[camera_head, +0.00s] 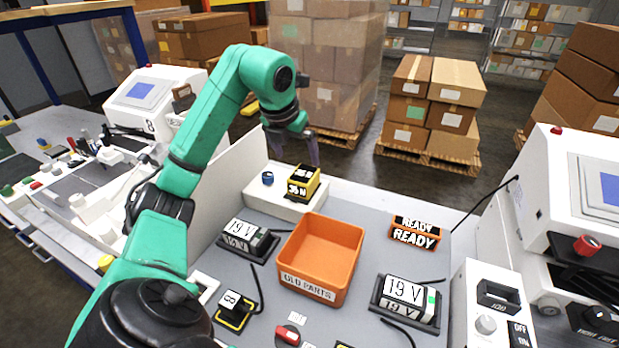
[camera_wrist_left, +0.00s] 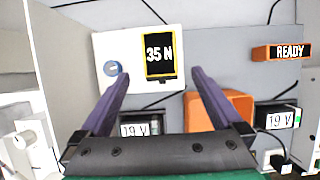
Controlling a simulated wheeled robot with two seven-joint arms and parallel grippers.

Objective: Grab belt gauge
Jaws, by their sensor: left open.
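The belt gauge (camera_head: 303,184) is a small yellow and black box with a display reading 35 N. It stands on a low white block (camera_head: 262,193) at the back of the grey bench. In the left wrist view the gauge (camera_wrist_left: 160,53) shows just beyond the fingertips, near the middle of the gap between them. My left gripper (camera_head: 295,150) is open and empty, above and behind the gauge in the head view. Its two purple fingers (camera_wrist_left: 163,76) are spread wide and appear apart from the gauge. My right gripper is not in view.
A blue round part (camera_head: 268,178) lies on the white block left of the gauge. An orange OLD PARTS bin (camera_head: 320,257) stands in front. 19 V displays (camera_head: 247,240), a READY sign (camera_head: 414,233) and cables are around it. A pale upright panel (camera_head: 215,185) borders the left.

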